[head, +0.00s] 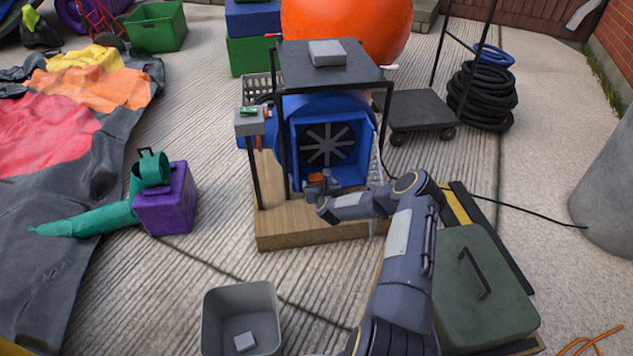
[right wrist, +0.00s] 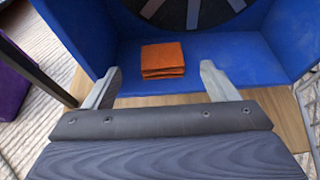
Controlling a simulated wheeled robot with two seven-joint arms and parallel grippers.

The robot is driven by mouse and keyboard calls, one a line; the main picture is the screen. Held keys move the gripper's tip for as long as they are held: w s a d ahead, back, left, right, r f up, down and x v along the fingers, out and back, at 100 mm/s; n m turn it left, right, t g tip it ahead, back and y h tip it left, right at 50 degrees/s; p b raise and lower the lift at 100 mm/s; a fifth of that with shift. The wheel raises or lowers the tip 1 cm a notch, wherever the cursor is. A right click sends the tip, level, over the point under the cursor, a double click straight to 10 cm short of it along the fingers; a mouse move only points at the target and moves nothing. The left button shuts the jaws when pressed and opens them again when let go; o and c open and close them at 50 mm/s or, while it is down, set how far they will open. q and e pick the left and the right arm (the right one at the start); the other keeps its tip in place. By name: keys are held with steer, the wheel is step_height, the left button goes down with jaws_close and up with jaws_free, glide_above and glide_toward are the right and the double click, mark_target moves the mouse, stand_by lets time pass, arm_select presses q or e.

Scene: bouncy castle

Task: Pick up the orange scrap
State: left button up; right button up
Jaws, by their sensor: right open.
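The orange scrap (right wrist: 163,59) is a small folded stack of cloth. In the right wrist view it lies on the blue floor of the blower's square mouth, in front of the fan grille. In the head view the scrap (head: 316,179) shows only in part, beside my gripper. My right gripper (head: 315,190) is at the opening; in the right wrist view its two fingers (right wrist: 160,85) are spread wide, one on each side of the scrap and short of it, with nothing between the tips. My left gripper is not in view.
The blue blower (head: 375,150) stands on a wooden base (head: 300,232) under a dark shelf (head: 325,66) with thin posts close to my arm. A grey bin (head: 241,300) with a small pale block stands in front. A purple box (head: 168,205) is left; a green case (head: 480,290) is right.

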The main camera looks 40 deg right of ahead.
mark_target(317, 179)
steer(key=b+x, duration=0.1)
steer(key=x, duration=0.1)
steer(key=b+x, duration=0.1)
steer(key=x, duration=0.1)
steer(key=shift+s+d+f, duration=0.1)
steer(key=shift+s+f, duration=0.05)
steer(key=shift+f, duration=0.1)
steer(key=shift+w+d, duration=0.2)
steer(key=shift+w, duration=0.2)
steer(key=c, duration=1)
steer(key=shift+c, duration=0.2)
steer(key=shift+r, duration=0.1)
